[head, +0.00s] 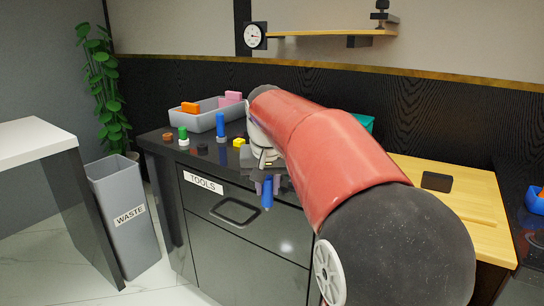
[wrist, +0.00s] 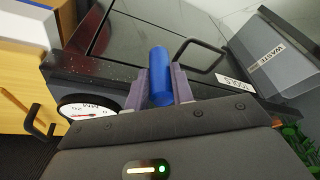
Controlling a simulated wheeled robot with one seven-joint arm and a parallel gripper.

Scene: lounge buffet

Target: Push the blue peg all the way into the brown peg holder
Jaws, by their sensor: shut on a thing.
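My gripper (head: 267,181) is shut on a blue peg (head: 267,196), which hangs below the fingers in front of the counter's front edge. In the wrist view the blue peg (wrist: 160,76) sits between the two purple fingers (wrist: 162,88). A small brown block (head: 168,137), which looks like the brown peg holder, stands near the left end of the dark counter, well apart from my gripper. Its opening is too small to make out. Another blue peg (head: 220,123) stands upright on the counter in a greyish base.
A green peg (head: 183,134), dark pieces (head: 202,149) and a yellow piece (head: 239,142) are on the dark counter. A grey bin (head: 205,120) with orange and pink pieces stands behind them. The TOOLS drawer (head: 235,211) is below, the waste bin (head: 128,216) left.

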